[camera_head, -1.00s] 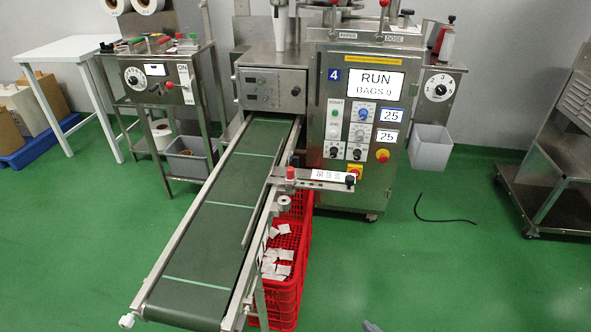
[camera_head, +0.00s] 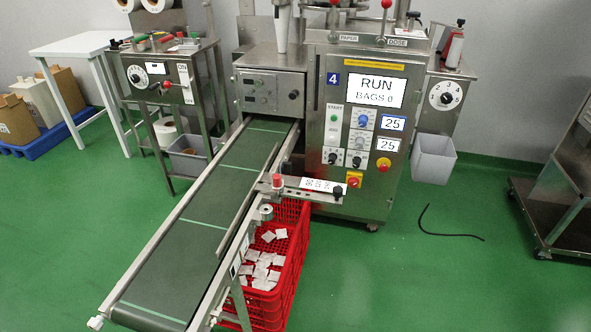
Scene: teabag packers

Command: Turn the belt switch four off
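The packing machine (camera_head: 318,185) with a blue "4" plate (camera_head: 333,79) stands at centre. Its screen (camera_head: 376,91) reads RUN, BAGS 0. Its panel has a green START button (camera_head: 334,118), two lower dark knobs, left (camera_head: 333,158) and right (camera_head: 357,161), a red knob on yellow (camera_head: 383,164) and a red button on yellow (camera_head: 353,181). The small labels are unreadable, so I cannot tell which control is the belt switch or how it is set. The green belt conveyor (camera_head: 185,243) runs from the machine toward the front left. Neither gripper is in view.
A red crate (camera_head: 293,285) with white tea bags stands beside the conveyor. A side console (camera_head: 167,100) with an ON plate stands left. A grey bin (camera_head: 433,160) hangs at right. A black cable (camera_head: 450,234) lies on the floor. A metal cart (camera_head: 558,200) stands far right. Floor at front right is clear.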

